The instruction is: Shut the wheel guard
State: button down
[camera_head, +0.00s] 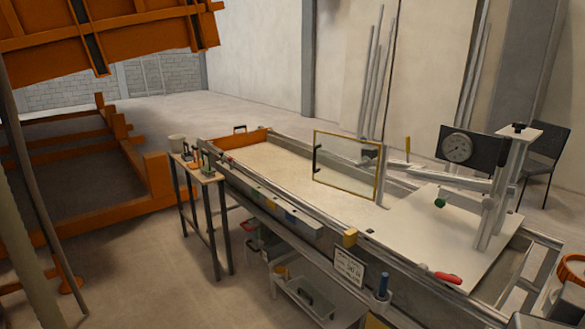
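The wheel guard appears to be the clear upright panel with a yellow frame (345,167) above the middle of the long sandbed (300,177). A black handle (317,160) is on its left edge. Its right edge is close to a grey metal arm and bracket (369,157), and the hinge is too small to make out. The panel stands apart from the dial gauge (457,148) on a black plate to its right. No wheel can be clearly made out. My gripper is not in view.
A narrow side table (203,176) with small items stands left of the bed. A low shelf with bins (305,297) is under its near side. A red-handled lever (447,277) is on the near rail. A large orange frame (155,187) stands left. Floor in front is partly clear.

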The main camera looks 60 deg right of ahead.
aim_at(314, 171)
jog(key=u, duration=0.6)
jog(key=k, duration=1.15)
jog(key=z, duration=0.9)
jog(key=i, duration=1.05)
jog(key=u, duration=0.1)
